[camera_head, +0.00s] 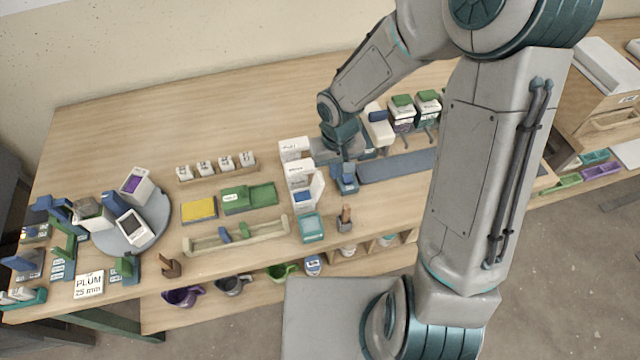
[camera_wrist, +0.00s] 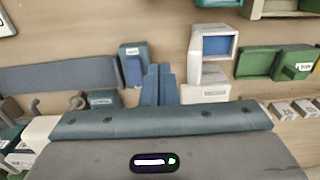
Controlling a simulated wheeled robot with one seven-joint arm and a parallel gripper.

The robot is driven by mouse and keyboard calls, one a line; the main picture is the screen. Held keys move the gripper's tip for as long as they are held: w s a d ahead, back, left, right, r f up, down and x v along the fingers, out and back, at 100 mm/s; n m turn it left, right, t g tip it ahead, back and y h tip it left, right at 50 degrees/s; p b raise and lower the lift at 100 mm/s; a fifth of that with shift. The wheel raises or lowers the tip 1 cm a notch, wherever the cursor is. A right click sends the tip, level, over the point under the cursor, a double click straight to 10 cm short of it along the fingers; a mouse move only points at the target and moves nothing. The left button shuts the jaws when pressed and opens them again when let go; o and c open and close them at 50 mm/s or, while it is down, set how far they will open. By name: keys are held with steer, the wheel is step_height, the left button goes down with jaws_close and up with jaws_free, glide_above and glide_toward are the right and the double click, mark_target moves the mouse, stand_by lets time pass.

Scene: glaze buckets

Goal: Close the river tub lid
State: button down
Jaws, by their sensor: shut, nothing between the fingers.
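My gripper's blue fingers (camera_wrist: 159,85) are together with nothing between them. In the head view my gripper (camera_head: 342,157) is low over the table, and its body partly hides what is behind it. No label reading "river" is legible, so I cannot say for sure which thing is the river tub. A white container with a blue inside face (camera_wrist: 218,46) stands just beyond the fingers to the right; it also shows in the head view (camera_head: 309,191). A white tub with a dark blue top (camera_head: 379,129) stands at the back, right of my wrist; its lid state is unclear.
A teal block with a blue piece (camera_head: 346,180) stands close to my gripper. White boxes (camera_head: 296,149) line its left side. Tubs with green tops (camera_head: 401,114) stand at the back right. A grey mat (camera_head: 397,166) and a green tray (camera_head: 262,195) lie on either side.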

stand_by(0.6)
steer(key=shift+f+b, duration=0.6)
steer(key=shift+b, duration=0.1)
steer(key=shift+a, duration=0.15)
steer(key=s+a+b, duration=0.2)
steer(key=a, duration=0.4)
steer(key=shift+a+b, duration=0.25)
steer(key=shift+b, duration=0.1)
stand_by(0.5)
step_height(320, 180, up, 7)
steer(key=d+p, duration=0.1)
steer(key=p, duration=0.4)
steer(key=shift+w+p, duration=0.15)
steer(key=shift+p, duration=0.15)
